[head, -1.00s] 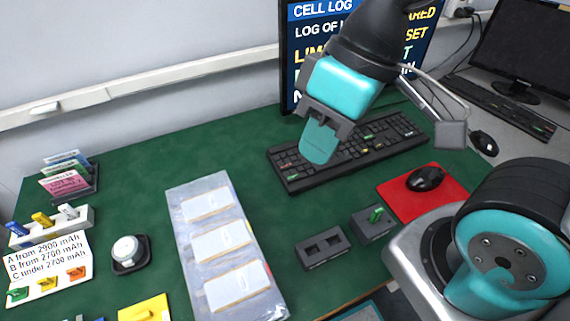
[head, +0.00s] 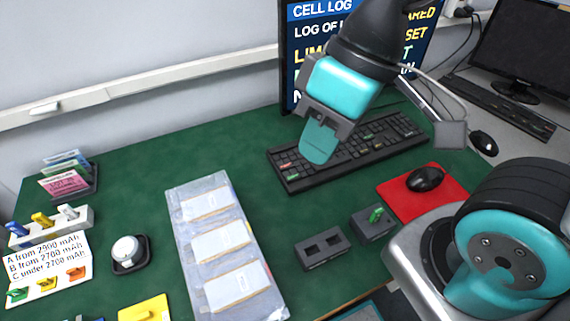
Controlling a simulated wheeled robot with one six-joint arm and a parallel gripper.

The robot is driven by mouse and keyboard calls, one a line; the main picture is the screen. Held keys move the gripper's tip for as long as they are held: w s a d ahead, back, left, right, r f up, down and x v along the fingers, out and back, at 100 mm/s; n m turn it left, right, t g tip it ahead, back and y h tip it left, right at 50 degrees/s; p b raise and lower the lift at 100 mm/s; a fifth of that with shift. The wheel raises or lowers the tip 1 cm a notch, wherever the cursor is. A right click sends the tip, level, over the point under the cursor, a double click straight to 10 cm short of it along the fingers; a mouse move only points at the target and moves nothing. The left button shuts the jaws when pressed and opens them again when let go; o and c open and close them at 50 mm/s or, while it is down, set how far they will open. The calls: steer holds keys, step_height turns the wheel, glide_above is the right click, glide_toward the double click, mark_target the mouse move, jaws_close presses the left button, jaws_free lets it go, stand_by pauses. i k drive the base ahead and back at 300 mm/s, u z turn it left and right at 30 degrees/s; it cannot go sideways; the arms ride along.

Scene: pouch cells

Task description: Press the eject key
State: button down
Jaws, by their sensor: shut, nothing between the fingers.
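A black keyboard (head: 385,137) lies on the green table in front of the screen, with a few red and green keys among the black ones. A reddish key (head: 285,165) shows near its left end; I cannot read which key is eject. My gripper (head: 318,150) is shut and empty, with its teal fingers pointing down over the left-middle part of the keyboard. It hides some keys behind it. I cannot tell whether the fingertips touch a key.
The screen (head: 300,62) stands behind the keyboard, partly covered by my arm. A mouse (head: 425,179) sits on a red mat (head: 400,205) at right. A clear tray (head: 180,225) holds pouch cells. Dark socket blocks (head: 322,249) stand in front.

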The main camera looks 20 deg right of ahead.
mark_target(283, 167)
steer(key=z, duration=1.9)
steer(key=k, duration=1.6)
steer(key=u, duration=0.75)
steer(key=i, duration=1)
steer(key=u, duration=0.05)
